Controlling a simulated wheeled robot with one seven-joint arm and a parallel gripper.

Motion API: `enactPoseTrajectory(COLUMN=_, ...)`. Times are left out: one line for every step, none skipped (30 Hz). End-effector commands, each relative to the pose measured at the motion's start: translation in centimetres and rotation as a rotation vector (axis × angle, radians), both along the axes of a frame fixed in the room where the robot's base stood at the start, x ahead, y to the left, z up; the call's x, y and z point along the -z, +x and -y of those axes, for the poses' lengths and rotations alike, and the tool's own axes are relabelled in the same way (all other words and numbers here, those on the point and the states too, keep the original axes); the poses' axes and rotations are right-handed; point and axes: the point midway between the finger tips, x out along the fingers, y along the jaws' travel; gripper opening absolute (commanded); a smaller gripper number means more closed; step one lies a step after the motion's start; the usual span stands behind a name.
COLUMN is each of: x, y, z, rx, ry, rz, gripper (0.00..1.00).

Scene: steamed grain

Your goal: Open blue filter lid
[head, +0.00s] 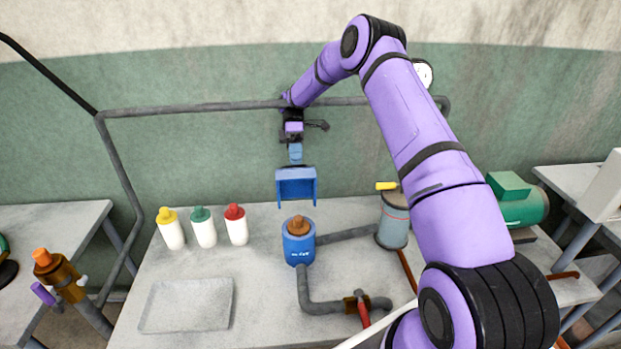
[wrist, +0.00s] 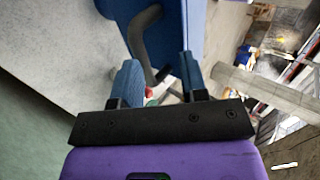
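The blue filter (head: 299,247) is an upright blue cylinder on the bench, with a brown core (head: 298,226) showing at its open top. A blue lid-like piece (head: 296,182) with two side flanges stands raised above and behind the core; how it joins the filter is hidden. My gripper (head: 295,156) points down just above this piece's upper edge; contact cannot be told. In the wrist view its two blue fingers (wrist: 160,80) are apart, with nothing clearly held between them. A large blue surface (wrist: 180,35) lies just beyond the fingertips.
Bottles with yellow, green and red (head: 236,225) caps and a shallow tray (head: 187,305) stand left. A grey canister (head: 393,222) with a yellow handle stands right. A pipe with a red-handled valve (head: 361,308) runs in front. A wall pipe (head: 200,108) passes behind my arm.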

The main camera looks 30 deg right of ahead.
Motion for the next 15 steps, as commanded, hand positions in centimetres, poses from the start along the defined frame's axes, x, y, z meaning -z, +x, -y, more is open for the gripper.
enactPoseTrajectory(x=-0.1, y=-0.9, z=-0.1, rx=0.001, ry=0.0, rz=-0.001, gripper=0.4)
enactPoseTrajectory(x=-0.1, y=-1.4, z=-0.1, rx=0.001, ry=0.0, rz=-0.002, gripper=0.4)
enactPoseTrajectory(x=-0.2, y=-2.0, z=-0.3, rx=0.0, ry=0.0, rz=-0.003, gripper=0.4)
enactPoseTrajectory(x=-0.2, y=-2.6, z=-0.3, rx=0.0, ry=0.0, rz=-0.003, gripper=0.4)
enactPoseTrajectory(x=-0.1, y=-3.1, z=-0.4, rx=0.0, ry=-0.001, rz=-0.005, gripper=0.4)
enactPoseTrajectory(x=-0.2, y=-3.8, z=-0.4, rx=-0.001, ry=-0.001, rz=-0.006, gripper=0.4)
enactPoseTrajectory(x=-0.1, y=-4.3, z=-0.5, rx=0.0, ry=-0.002, rz=-0.007, gripper=0.4)
enactPoseTrajectory(x=-0.1, y=-4.8, z=-0.5, rx=0.0, ry=-0.003, rz=-0.007, gripper=0.36)
enactPoseTrajectory(x=-0.1, y=-5.6, z=-0.5, rx=0.001, ry=-0.004, rz=-0.008, gripper=0.34)
enactPoseTrajectory(x=-0.2, y=-6.1, z=-0.5, rx=0.001, ry=-0.005, rz=-0.008, gripper=0.4)
enactPoseTrajectory(x=-0.2, y=-6.6, z=-0.6, rx=0.002, ry=-0.005, rz=-0.007, gripper=0.4)
enactPoseTrajectory(x=-0.3, y=-7.3, z=-0.7, rx=0.002, ry=-0.004, rz=-0.007, gripper=0.4)
enactPoseTrajectory(x=-0.4, y=-7.8, z=-0.8, rx=0.001, ry=-0.004, rz=-0.006, gripper=0.4)
enactPoseTrajectory(x=-0.5, y=-8.4, z=-1.0, rx=0.0, ry=-0.003, rz=-0.006, gripper=0.4)
enactPoseTrajectory(x=-0.6, y=-9.1, z=-1.1, rx=0.001, ry=-0.003, rz=-0.005, gripper=0.4)
